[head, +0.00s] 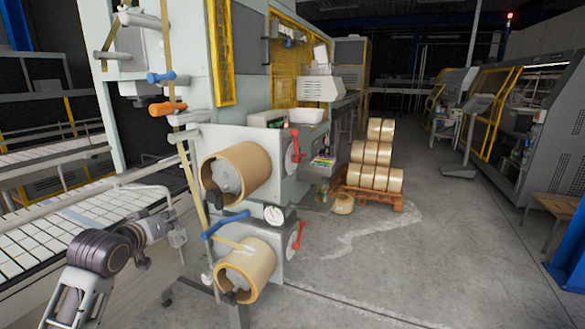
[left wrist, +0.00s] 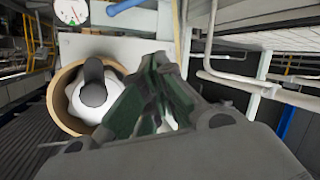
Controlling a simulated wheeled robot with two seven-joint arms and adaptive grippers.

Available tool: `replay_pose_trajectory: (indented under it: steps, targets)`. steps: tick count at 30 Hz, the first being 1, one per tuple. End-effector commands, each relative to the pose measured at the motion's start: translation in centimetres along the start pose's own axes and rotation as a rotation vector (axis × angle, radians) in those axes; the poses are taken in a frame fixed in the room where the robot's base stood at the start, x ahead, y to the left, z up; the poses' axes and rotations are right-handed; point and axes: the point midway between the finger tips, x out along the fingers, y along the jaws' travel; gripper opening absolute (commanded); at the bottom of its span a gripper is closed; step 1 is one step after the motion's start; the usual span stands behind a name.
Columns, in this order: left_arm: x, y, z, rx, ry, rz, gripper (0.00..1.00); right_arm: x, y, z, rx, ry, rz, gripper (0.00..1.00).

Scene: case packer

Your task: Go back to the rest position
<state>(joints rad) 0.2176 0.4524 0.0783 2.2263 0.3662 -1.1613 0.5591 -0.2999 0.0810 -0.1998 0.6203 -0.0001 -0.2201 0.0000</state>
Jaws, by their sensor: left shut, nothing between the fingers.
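My left gripper (head: 163,225) is at the lower left of the head view, beside the case packer and left of its lower tape roll (head: 262,262). In the left wrist view its dark fingers with green pads (left wrist: 162,62) are together and hold nothing. A gap separates the fingers from the roll in the head view. My right gripper is in neither view.
An upper tape roll (head: 252,165), a blue handle (head: 225,223) and a gauge (head: 273,214) are on the machine. A white conveyor (head: 50,240) and pipe rails lie on the left. A pallet of tape rolls (head: 372,170) stands behind.

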Motion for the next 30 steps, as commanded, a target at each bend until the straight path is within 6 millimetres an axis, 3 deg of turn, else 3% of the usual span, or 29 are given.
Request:
replay_pose_trajectory:
  steps: [3,14,23,30]
  targets:
    - [0.1,-0.4,4.6,0.041,-0.078,-0.026,0.0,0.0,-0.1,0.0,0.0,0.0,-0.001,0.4]
    - [-1.7,-1.5,16.8,0.165,-0.302,-0.084,0.0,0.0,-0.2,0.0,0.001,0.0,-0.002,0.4]
    - [-5.0,-2.2,25.9,0.261,-0.489,-0.11,0.0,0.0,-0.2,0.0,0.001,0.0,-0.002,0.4]
    - [-8.8,-2.6,32.3,0.328,-0.641,-0.12,0.0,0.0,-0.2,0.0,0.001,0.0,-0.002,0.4]
